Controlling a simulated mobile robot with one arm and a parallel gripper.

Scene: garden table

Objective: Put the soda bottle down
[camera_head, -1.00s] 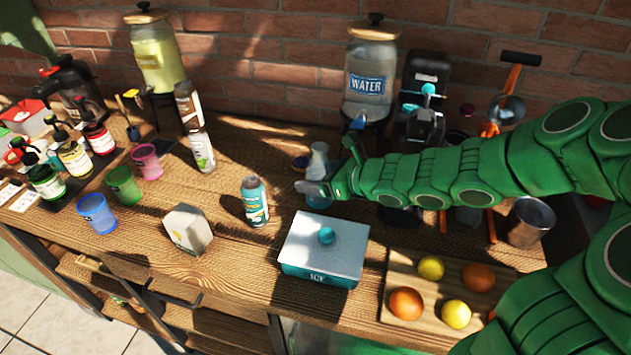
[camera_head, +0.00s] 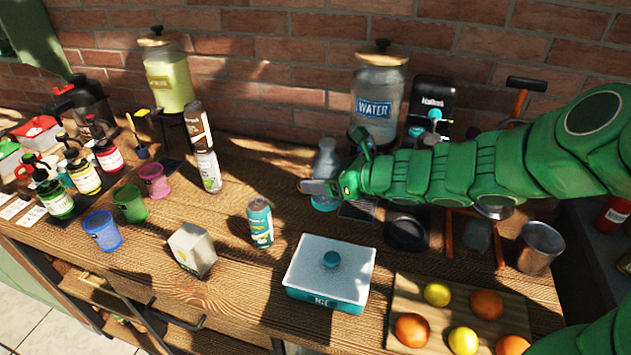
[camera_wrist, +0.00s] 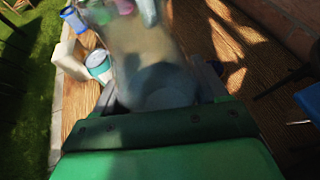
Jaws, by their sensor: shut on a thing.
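The soda bottle (camera_head: 326,157) is clear and pale bluish in the head view. It looks upright behind the ice box, in front of the water dispenser. My gripper (camera_head: 322,187) comes from the right and is shut on its lower body. In the wrist view, the blurred translucent bottle (camera_wrist: 150,50) fills the space between my gripper's fingers (camera_wrist: 165,85). The bottle's base is close to the wooden counter (camera_head: 235,290), but I cannot tell if it touches.
A teal can (camera_head: 260,222), white carton (camera_head: 193,250) and ice box (camera_head: 330,272) stand in front. The water dispenser (camera_head: 377,95) is close behind. A fruit board (camera_head: 400,300) lies at front right. Bare counter lies left of the bottle, behind the can.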

